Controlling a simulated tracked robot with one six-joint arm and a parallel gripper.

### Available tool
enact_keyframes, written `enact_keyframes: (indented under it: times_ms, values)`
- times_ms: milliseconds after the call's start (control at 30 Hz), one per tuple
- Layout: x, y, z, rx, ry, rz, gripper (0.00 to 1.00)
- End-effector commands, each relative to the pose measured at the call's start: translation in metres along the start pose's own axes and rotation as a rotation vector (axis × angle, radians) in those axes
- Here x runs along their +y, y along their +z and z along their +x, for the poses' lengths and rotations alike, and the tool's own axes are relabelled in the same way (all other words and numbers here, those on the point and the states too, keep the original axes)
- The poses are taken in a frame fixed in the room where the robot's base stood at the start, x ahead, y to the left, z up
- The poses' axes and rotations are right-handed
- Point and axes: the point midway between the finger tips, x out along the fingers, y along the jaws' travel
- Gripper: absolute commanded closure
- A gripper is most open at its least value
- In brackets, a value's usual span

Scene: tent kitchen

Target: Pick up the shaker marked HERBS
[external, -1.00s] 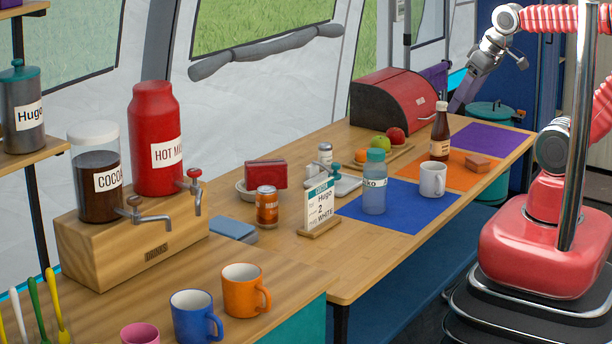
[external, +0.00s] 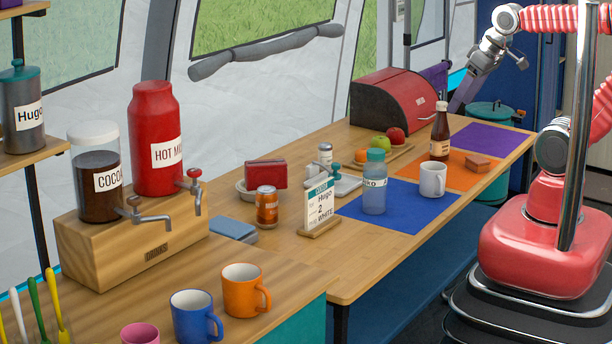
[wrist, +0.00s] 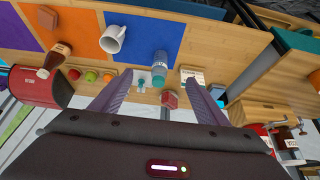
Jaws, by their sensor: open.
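A small white shaker with a grey lid (external: 325,153) stands upright on the wooden table in the external view, behind the card stand. Its label is too small to read, so I cannot tell if it says HERBS. My gripper (external: 452,88) is raised beyond the far end of the table, near the red bread box, well away from the shaker. In the wrist view my gripper (wrist: 157,77) shows two purple fingers spread wide, open, with nothing held between them. I cannot make out the shaker clearly there.
A blue bottle (external: 374,185), white mug (external: 432,179) and brown bottle (external: 440,132) stand on coloured mats right of the shaker. A card stand (external: 319,208), a teal-handled stamp (external: 336,172), an orange can (external: 266,207) and a red box (external: 266,174) surround it.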

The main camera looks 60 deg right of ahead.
Motion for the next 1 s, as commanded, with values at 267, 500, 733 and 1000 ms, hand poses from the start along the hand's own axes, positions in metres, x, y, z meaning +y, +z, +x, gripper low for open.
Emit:
enact_keyframes:
  times_ms: [267, 500, 733, 1000]
  values:
    - [0.000, 0.000, 0.000, 0.000, 0.000, 0.000, 0.38]
    - [0.000, 0.000, 0.000, 0.000, 0.000, 0.000, 0.45]
    - [0.002, -0.008, 0.003, 0.008, 0.005, 0.003, 0.45]
    - [0.015, -0.054, 0.031, 0.064, 0.033, 0.018, 0.45]
